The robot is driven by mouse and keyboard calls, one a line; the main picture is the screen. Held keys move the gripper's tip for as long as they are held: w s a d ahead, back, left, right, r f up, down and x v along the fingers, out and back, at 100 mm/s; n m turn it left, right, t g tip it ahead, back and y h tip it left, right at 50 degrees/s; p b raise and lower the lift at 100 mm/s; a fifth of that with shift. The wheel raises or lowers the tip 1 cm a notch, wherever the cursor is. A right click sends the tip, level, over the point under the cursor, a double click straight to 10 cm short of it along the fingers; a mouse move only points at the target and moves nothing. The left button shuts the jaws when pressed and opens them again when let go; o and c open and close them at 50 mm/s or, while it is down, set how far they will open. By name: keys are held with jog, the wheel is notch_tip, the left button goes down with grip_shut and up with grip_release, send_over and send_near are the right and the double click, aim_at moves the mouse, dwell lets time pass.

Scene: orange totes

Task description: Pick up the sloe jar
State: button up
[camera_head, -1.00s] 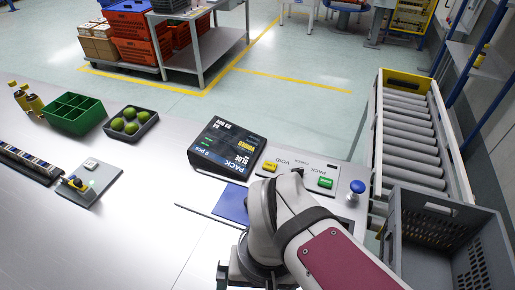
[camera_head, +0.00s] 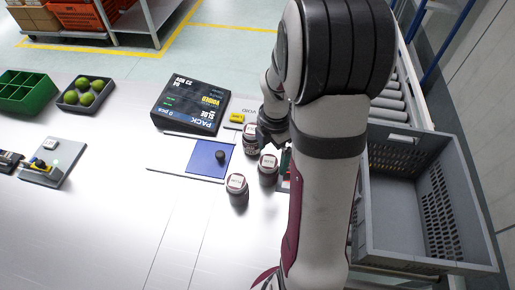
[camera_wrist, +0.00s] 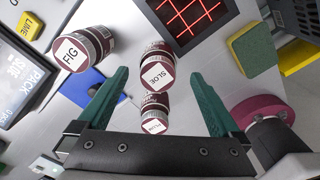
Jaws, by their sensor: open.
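The sloe jar (camera_wrist: 158,68) is dark red with a white label reading SLOE on its lid. In the wrist view it is between the two green fingers of my gripper (camera_wrist: 158,76), which is open with nothing held. In the head view the sloe jar (camera_head: 268,168) appears to be the right-hand one of three jars, beside my arm. The fig jar (camera_wrist: 82,48) is left of it in the wrist view. My arm hides most of my gripper in the head view.
A blue mat (camera_head: 200,160) with a dark knob lies left of the jars. A black PACK display (camera_head: 190,105) stands behind it. A panel with a red grid (camera_wrist: 190,16) is close to the sloe jar. A grey crate (camera_head: 395,195) is at right.

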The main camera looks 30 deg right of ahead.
aim_at(269, 162)
jog(key=f, duration=0.6)
jog(key=shift+w+a+f, duration=0.15)
jog(key=shift+a+f, duration=0.2)
jog(key=shift+a, duration=0.05)
jog(key=shift+r, duration=0.1)
grip_shut()
jog(key=shift+r, duration=0.1)
